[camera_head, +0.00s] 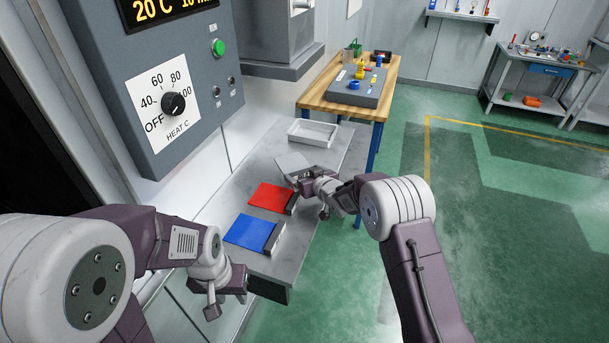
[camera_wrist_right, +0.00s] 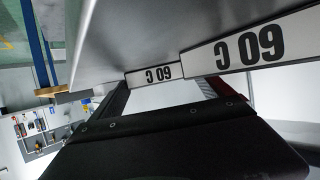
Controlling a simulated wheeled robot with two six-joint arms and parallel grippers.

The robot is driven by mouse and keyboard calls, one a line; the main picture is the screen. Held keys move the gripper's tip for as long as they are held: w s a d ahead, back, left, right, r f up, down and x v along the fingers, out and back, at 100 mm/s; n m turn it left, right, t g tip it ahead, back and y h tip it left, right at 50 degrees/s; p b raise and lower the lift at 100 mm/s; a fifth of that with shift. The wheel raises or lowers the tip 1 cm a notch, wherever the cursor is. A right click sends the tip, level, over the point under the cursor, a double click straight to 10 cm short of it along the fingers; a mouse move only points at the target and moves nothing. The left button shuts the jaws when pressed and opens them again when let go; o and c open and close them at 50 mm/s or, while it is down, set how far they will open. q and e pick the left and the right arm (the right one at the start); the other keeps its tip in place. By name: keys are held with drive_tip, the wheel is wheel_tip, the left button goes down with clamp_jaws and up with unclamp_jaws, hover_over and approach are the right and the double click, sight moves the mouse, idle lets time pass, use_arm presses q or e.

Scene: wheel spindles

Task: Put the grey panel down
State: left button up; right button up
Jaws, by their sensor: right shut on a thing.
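The grey panel (camera_head: 291,161) is in the head view, over the bench just beyond the red panel (camera_head: 268,196). My right gripper (camera_head: 298,181) is shut on the near right edge of the grey panel. In the right wrist view the grey panel (camera_wrist_right: 180,35) fills the top, and white "60 C" labels (camera_wrist_right: 248,50) appear upside down by the fingers. I cannot tell whether the panel touches the bench. My left gripper (camera_head: 238,285) is low at the near end of the bench, apart from the panels; its fingers are not clear.
A blue panel (camera_head: 248,231) lies nearest on the grey bench (camera_head: 228,268). A white tray (camera_head: 313,134) stands at the bench's far end. A heater box (camera_head: 205,90) with a dial rises on the left. A wooden table (camera_head: 312,92) stands beyond. Open floor is on the right.

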drive_tip(key=shift+r, duration=0.15)
drive_tip(key=shift+f, duration=0.2)
drive_tip(key=o, duration=1.2)
drive_tip(key=shift+r, duration=0.1)
drive_tip(key=shift+s+r, duration=0.1)
drive_tip(key=shift+r, duration=0.1)
drive_tip(key=v, duration=1.2)
drive_tip(key=shift+d+f+b, duration=0.1)
drive_tip(key=shift+f+b, duration=0.05)
drive_tip(key=shift+b, duration=0.2)
